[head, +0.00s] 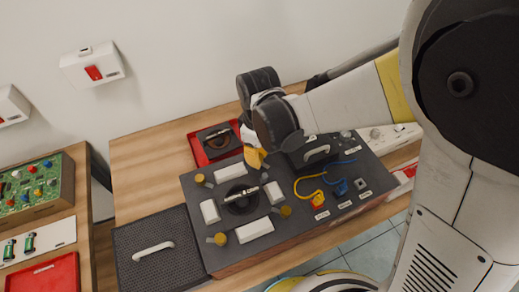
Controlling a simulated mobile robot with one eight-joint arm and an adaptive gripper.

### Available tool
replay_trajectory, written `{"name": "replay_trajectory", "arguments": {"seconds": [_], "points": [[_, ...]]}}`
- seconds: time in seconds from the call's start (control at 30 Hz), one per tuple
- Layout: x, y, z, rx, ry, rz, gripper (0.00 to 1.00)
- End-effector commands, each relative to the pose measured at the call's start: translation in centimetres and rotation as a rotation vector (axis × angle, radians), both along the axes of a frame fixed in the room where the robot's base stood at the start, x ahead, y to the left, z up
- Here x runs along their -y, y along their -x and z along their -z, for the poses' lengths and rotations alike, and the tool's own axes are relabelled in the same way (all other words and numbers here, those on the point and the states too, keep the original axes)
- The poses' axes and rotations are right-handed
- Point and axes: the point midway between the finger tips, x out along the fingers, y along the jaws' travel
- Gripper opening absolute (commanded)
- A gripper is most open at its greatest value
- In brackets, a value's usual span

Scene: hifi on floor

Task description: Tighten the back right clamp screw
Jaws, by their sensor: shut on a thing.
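The dark hi-fi unit (300,238) sits on the wooden table. On its left part, a round dark disc with a small bar lies among several white blocks. Brass-coloured clamp screws show at back left (200,178), front left (220,238) and front right (285,211). My gripper (256,160), with yellow fingers, points down at the back right corner of that group. It is shut on the back right clamp screw, which the fingers and wrist hide almost fully. I cannot see how far the screw is turned.
A red tray (196,153) with a dark part stands behind the unit. A black mesh panel with a white handle (158,262) lies to its left. Yellow and blue cables and connectors (318,199) stand right of my gripper. The table's back left is clear.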

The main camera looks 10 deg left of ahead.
Motion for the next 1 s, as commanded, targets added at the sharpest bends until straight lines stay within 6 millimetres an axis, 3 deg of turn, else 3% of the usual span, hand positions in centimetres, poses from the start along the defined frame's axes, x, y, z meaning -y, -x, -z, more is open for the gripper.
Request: {"name": "replay_trajectory", "arguments": {"seconds": [1.0], "points": [[-0.01, 0.0, 0.02, 0.0, 0.0, 0.96, 0.0]]}}
